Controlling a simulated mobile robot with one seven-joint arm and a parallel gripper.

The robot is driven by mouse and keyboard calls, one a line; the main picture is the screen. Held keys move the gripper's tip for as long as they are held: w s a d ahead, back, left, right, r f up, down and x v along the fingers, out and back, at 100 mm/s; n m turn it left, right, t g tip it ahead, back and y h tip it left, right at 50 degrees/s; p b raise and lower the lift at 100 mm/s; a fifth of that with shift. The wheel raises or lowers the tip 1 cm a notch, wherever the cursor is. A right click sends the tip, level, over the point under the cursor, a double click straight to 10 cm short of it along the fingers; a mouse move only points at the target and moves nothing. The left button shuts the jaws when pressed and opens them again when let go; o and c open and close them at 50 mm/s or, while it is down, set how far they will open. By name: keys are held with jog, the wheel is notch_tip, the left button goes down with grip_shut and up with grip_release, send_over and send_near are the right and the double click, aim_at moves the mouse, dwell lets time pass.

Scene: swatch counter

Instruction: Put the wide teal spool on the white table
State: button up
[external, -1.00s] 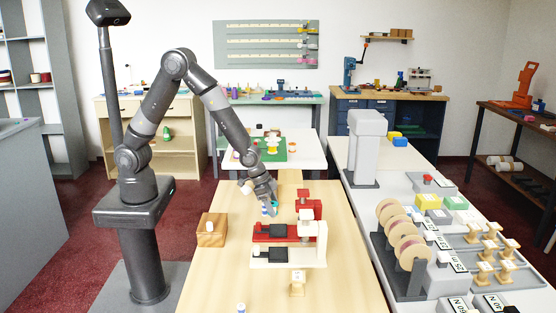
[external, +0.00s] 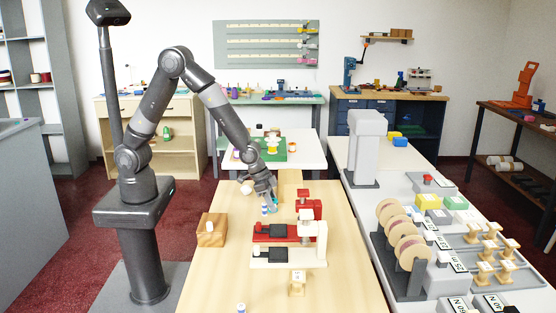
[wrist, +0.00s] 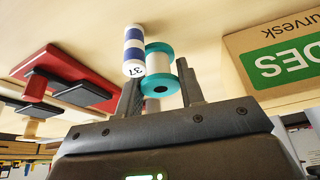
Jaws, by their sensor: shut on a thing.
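The wide teal spool (wrist: 160,68) has teal flanges and a pale winding. In the wrist view it sits between the two fingers of my gripper (wrist: 161,90), which is shut on it. In the external view my gripper (external: 269,203) is low over the wooden table, with the teal spool (external: 275,208) partly hidden at its tips. I cannot tell whether the spool touches the tabletop. The white table (external: 313,152) is behind, beyond the wooden table's far end.
A wooden block (external: 211,232) is to the left. A cardboard box with a green label (wrist: 275,62) is close by. The white table holds a green mat (external: 298,152) and small items.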

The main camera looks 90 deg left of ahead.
notch_tip(320, 180, up, 8)
jog(key=shift+f, duration=0.25)
jog(key=shift+s+a, duration=0.15)
jog(key=shift+s, duration=0.2)
jog(key=shift+n+y, duration=0.3)
jog(key=shift+n, duration=0.6)
jog(key=s+f, duration=0.1)
jog(key=s+a+f, duration=0.1)
jog(key=f, duration=0.1)
jog(key=shift+s+a, duration=0.3)
jog(key=shift+d+r, duration=0.1)
jog(key=s+d+r+m, duration=0.1)
jog(key=s+d+r, duration=0.15)
jog(key=d, duration=0.45)
jog(key=s+d+r+m, duration=0.1)
jog(key=s+d+r, duration=0.15)
jog(key=d, duration=0.35)
send_over(276, 218)
jog(key=s, duration=0.1)
jog(key=f, duration=0.6)
jog(key=shift+s+a+f, duration=0.15)
jog(key=shift+a+f, duration=0.05)
jog(key=shift+f, duration=2.2)
jog(key=shift+f, duration=0.1)
